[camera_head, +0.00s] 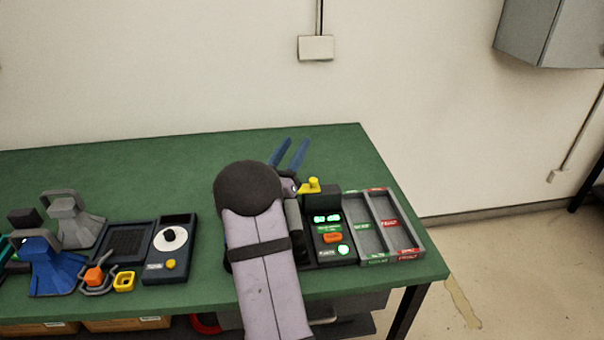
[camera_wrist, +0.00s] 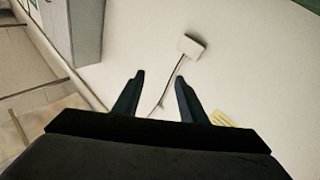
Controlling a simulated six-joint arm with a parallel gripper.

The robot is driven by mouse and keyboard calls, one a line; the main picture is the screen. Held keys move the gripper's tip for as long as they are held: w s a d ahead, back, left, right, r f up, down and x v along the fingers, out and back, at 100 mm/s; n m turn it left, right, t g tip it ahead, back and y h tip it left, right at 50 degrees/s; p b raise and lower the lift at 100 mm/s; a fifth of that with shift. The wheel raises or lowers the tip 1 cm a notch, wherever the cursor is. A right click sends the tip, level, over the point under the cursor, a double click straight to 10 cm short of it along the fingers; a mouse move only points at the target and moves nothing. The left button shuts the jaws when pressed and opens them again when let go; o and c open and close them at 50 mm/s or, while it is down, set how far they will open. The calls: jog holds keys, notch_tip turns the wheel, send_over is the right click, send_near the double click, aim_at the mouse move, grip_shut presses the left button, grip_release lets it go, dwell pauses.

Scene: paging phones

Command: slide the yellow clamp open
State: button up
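The yellow clamp (camera_head: 312,186) appears to be the small yellow piece with a knob at the upper left of the dark device (camera_head: 330,232) with green displays, partly beside my arm. My gripper (camera_head: 289,146) is behind the clamp and a little to its left, pointing away from it toward the back of the table. In the wrist view my gripper (camera_wrist: 160,76) is open, its two dark fingers apart with nothing between them. The lower left of the device is hidden behind my arm.
A grey divided tray (camera_head: 421,252) stands right of the device on the green table (camera_head: 150,170). Left of my arm are a dark unit with a white dial (camera_head: 158,240), a yellow square piece (camera_head: 124,282) and a blue stand (camera_head: 52,272). The table's back is clear.

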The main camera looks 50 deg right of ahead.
jog(key=w+d+r+n+t+y+b, duration=0.2)
jog(key=w+d+r+n+t, duration=0.15)
jog(key=n+t, duration=0.9)
jog(key=n+t+y+b, duration=0.35)
jog(key=n+y, duration=1.15)
jog(key=n, duration=1.4)
send_over(308, 185)
jog(key=w+d, duration=0.1)
jog(key=d, duration=0.1)
notch_tip(308, 185, down, 6)
jog(key=s+a+f+n+g+y, duration=0.2)
jog(key=s+f+n+y, duration=0.2)
jog(key=s+f+n, duration=0.3)
jog(key=w+f+p, duration=0.1)
jog(key=w+p, duration=0.1)
jog(key=w, duration=0.6)
jog(key=shift+w+d, duration=0.2)
jog(key=shift+n, duration=0.25)
grip_shut()
